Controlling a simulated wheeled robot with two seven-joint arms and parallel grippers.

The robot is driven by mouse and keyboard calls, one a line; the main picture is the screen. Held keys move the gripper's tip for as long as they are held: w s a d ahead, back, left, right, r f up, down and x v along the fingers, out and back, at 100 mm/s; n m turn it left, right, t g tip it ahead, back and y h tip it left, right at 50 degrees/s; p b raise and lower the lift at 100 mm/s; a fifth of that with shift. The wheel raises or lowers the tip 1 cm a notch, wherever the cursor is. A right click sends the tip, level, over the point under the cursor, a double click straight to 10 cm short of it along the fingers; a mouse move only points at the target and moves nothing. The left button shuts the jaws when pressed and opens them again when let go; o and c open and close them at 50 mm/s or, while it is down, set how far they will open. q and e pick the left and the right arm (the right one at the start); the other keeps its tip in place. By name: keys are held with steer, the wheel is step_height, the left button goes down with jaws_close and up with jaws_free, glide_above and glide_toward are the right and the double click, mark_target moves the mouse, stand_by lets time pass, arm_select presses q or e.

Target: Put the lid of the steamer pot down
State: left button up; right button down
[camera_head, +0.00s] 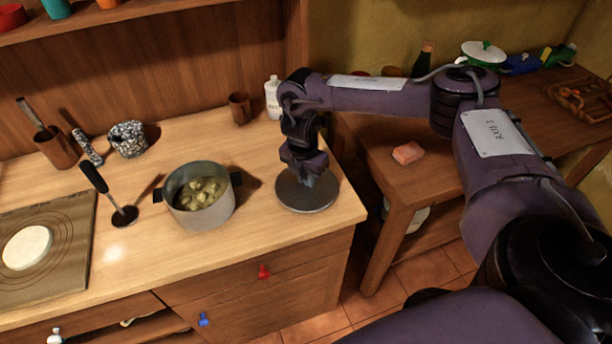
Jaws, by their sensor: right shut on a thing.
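The steamer pot (214,216) stands open on the wooden counter, with several pale green dumpling-like pieces (200,192) inside. Its round grey lid (307,203) is to the right of the pot, near the counter's right end. My right gripper (308,182) points down over the lid's middle and is shut on it; the fingers hide the lid's knob. The lid looks level and at or very close to the counter top; I cannot tell whether it touches. My left gripper is not in view.
A ladle (124,216) lies left of the pot. A brown cup (240,107) and a white bottle (272,98) stand behind the lid. A board with white dough (27,247) is at far left. A lower side table (430,185) holds a pink block (408,153).

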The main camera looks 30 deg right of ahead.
steer(key=shift+f, duration=0.15)
steer(key=shift+f, duration=0.2)
steer(key=c, duration=1.3)
jaws_free()
